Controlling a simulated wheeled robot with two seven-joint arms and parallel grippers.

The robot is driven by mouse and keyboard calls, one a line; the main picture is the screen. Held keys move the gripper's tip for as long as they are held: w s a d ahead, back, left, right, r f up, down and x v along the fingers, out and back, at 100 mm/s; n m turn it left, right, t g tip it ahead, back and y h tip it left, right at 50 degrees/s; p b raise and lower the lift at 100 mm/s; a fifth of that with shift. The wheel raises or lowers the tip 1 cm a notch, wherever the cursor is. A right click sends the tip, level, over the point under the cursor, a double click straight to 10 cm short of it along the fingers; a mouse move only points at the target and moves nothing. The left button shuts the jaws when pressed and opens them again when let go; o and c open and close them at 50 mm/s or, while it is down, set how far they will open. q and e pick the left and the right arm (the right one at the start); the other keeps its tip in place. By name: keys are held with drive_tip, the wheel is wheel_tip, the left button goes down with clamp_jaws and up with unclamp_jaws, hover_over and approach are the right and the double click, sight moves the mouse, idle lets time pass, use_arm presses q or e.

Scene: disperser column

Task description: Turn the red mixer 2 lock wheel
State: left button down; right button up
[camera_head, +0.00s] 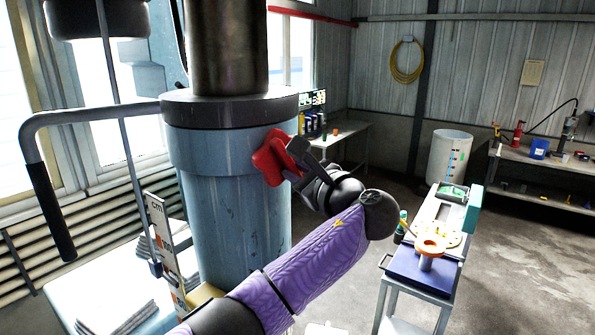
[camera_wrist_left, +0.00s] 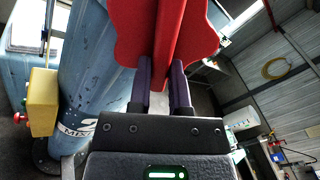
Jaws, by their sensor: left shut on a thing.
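The red lock wheel (camera_head: 272,158) sits on the side of the blue mixer column (camera_head: 228,200), just below its dark collar. It fills the top middle of the left wrist view (camera_wrist_left: 168,35), where a raised red rib runs down its face. My left gripper (camera_head: 296,156) reaches it from the right in the head view. In the left wrist view its two fingers (camera_wrist_left: 160,92) are shut on the red rib, one on each side. The label on the column is partly hidden behind the gripper in the wrist view. My right gripper does not show in either view.
A grey bent handle (camera_head: 75,120) sticks out left of the column. A yellow box with a red button (camera_wrist_left: 42,103) is on the left in the wrist view. A trolley (camera_head: 420,270) with parts stands at right. Grey floor (camera_head: 525,260) beyond it is open.

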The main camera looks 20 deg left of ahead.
use_arm(q)
drive_tip(key=shift+f, duration=0.25)
drive_tip(key=c, duration=0.6)
unclamp_jaws()
drive_tip(key=shift+r, duration=0.15)
drive_tip(key=shift+o, duration=0.2)
drive_tip(key=b+v, duration=0.4)
drive_tip(key=v, duration=0.6)
drive_tip(key=shift+b, duration=0.3)
